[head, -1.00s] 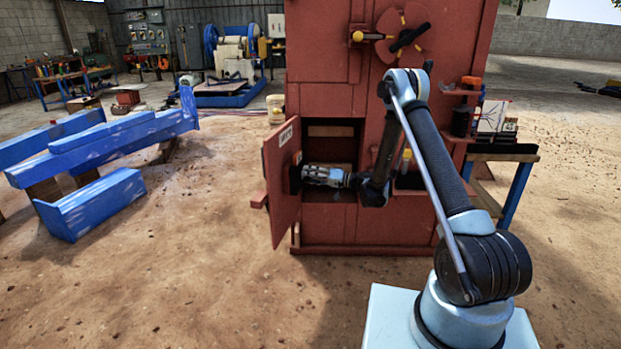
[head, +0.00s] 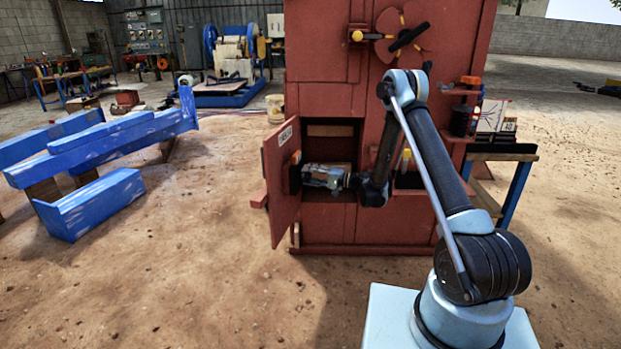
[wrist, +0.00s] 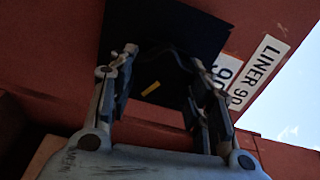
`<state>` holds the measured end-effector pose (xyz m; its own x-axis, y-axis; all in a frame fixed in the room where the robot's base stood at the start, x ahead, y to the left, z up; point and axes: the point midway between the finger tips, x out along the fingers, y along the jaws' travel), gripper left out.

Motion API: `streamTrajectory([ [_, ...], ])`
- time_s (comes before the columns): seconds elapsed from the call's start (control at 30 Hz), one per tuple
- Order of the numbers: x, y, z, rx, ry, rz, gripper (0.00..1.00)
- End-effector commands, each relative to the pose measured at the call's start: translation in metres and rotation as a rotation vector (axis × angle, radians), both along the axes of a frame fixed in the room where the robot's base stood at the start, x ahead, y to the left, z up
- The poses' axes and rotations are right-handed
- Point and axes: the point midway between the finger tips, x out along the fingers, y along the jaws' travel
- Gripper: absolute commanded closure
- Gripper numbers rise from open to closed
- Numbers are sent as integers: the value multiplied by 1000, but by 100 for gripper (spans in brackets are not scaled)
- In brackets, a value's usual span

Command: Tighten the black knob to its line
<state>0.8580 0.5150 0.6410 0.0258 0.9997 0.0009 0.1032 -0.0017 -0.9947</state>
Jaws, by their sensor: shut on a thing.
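The black knob (wrist: 163,72) is on the inner face of the open red door, against a black square plate (wrist: 205,38). My gripper (wrist: 163,62) is shut on the knob, with one finger on each side of it. A short yellow mark (wrist: 150,88) shows on the dark surface between the fingers; I cannot tell whether it is on the knob or the plate. The knob's outline is hard to make out in the dark. In the head view my gripper (head: 306,174) reaches left to the door and hides most of the knob.
The red door (head: 282,205) stands open at the left of the red crusher housing (head: 330,100). A white label reading LINER 90 (wrist: 258,70) is beside the plate. Blue beams (head: 110,145) lie at left. A side table (head: 500,155) stands at right.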

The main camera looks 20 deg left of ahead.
Motion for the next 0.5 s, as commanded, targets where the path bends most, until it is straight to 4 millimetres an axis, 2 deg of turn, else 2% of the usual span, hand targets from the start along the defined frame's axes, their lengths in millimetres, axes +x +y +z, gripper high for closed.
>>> streamTrajectory([
  [0.3,3,-1,-1,-3,-1,-5,79],
  [0.33,3,-1,-1,-3,-1,-5,53],
  [0.4,2,-1,-1,-3,-1,-4,37],
  [0.5,1,-1,-1,-3,-1,-3,34],
])
